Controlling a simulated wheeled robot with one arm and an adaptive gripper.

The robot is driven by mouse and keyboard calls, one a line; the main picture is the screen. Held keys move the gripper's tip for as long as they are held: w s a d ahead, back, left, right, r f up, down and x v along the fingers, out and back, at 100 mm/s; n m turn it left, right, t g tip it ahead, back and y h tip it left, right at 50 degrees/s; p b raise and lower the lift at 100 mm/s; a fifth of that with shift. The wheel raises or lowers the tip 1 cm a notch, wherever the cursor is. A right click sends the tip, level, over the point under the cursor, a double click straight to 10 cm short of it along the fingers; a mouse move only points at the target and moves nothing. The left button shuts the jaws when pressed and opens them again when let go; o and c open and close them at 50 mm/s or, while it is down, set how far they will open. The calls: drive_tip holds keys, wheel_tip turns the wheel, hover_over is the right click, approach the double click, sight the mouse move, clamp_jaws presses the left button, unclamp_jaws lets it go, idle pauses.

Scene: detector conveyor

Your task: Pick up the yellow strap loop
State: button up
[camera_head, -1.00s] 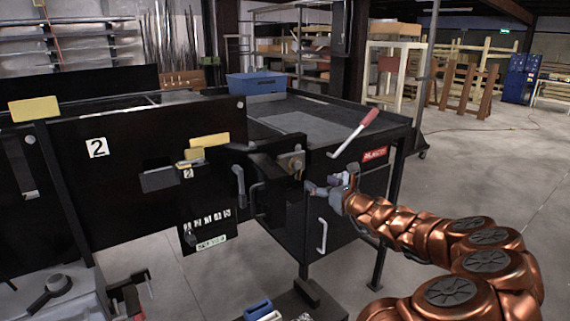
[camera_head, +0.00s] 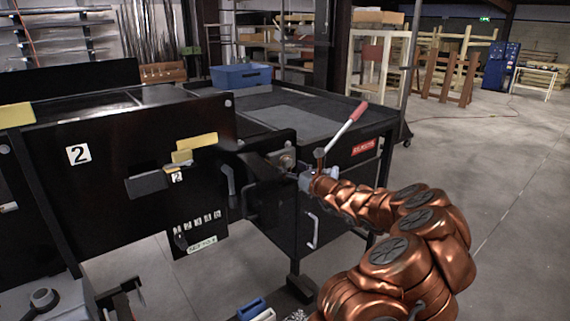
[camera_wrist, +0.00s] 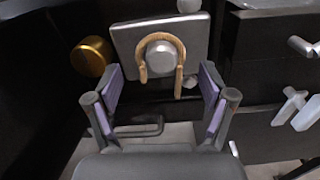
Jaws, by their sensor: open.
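The yellow strap loop (camera_wrist: 161,37) shows in the wrist view as a tan, upside-down U. It hangs around a round grey knob (camera_wrist: 161,55) on a square metal plate, with its two ends down. My gripper (camera_wrist: 162,86) is open and empty; its purple-padded fingers stand to the left and right, just below the loop in the picture and apart from it. In the head view my gripper (camera_head: 306,181) is at the front of the black conveyor, close to the metal plate. I cannot make out the loop there.
A brass round knob (camera_wrist: 92,56) is left of the plate. A lever with a red grip (camera_head: 347,126) rises close to my gripper in the head view. A blue bin (camera_head: 240,77) stands on the conveyor top. A handle bar (camera_head: 313,231) is below. Open floor lies right.

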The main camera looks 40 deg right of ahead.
drive_tip(key=shift+w+d, duration=0.15)
drive_tip(key=shift+w, duration=0.9)
drive_tip(key=c, duration=1)
